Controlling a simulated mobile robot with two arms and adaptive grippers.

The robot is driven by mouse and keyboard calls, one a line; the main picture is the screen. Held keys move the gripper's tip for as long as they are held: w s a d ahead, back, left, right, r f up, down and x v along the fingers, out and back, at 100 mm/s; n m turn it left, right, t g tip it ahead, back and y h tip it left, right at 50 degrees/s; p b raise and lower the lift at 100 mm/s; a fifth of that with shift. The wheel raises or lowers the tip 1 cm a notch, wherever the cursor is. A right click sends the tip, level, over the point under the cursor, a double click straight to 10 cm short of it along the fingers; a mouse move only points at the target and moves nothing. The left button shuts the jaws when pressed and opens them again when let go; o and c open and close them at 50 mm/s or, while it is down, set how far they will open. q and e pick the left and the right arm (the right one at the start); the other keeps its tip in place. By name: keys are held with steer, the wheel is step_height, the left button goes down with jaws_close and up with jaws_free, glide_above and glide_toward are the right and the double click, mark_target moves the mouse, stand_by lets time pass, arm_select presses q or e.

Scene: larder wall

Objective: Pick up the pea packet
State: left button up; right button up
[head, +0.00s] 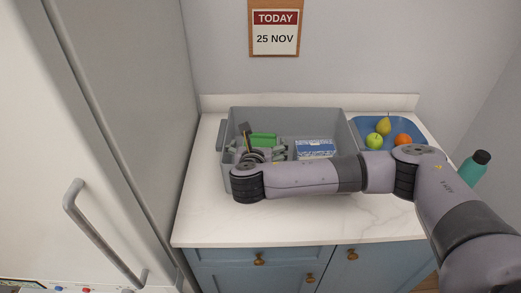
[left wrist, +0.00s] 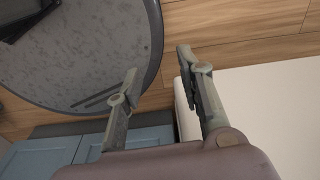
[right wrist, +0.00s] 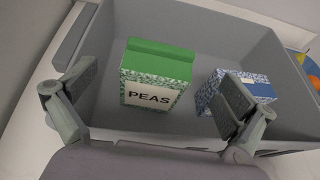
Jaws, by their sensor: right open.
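The pea packet (right wrist: 154,78) is a green carton with a white label reading PEAS. It lies inside the grey crate (right wrist: 210,35). In the head view its green part (head: 263,139) shows partly behind my right gripper (head: 262,148). In the right wrist view my right gripper (right wrist: 150,103) is open, with a finger on each side of the packet and no visible contact. My left gripper (left wrist: 158,72) is open and empty, away from the counter over the floor.
A blue and white box (head: 315,148) lies in the crate to the right of the packet; the right finger overlaps it in the right wrist view. A blue tray (head: 355,123) with a pear, a green apple and an orange stands right of the crate. A teal bottle (head: 474,168) is farther right.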

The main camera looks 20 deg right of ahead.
mark_target(260, 137)
steer(key=shift+x, duration=1.15)
steer(key=shift+w, duration=0.2)
steer(key=shift+w+d+p, duration=0.15)
steer(key=shift+w+p, duration=0.05)
steer(key=shift+p, duration=0.2)
steer(key=p+x, duration=0.1)
steer(key=x, duration=0.3)
steer(key=shift+w+d, duration=0.1)
steer(key=shift+w+f, duration=0.15)
steer(key=shift+w, duration=0.1)
arm_select(q)
steer(key=r, duration=0.1)
steer(key=w+r, duration=0.1)
steer(key=shift+w+r, duration=0.2)
steer(key=shift+r, duration=0.1)
arm_select(e)
steer(key=shift+c, duration=0.2)
steer(key=c, duration=1.7)
arm_select(q)
steer(key=shift+d, duration=0.15)
arm_select(e)
steer(key=shift+c, duration=0.5)
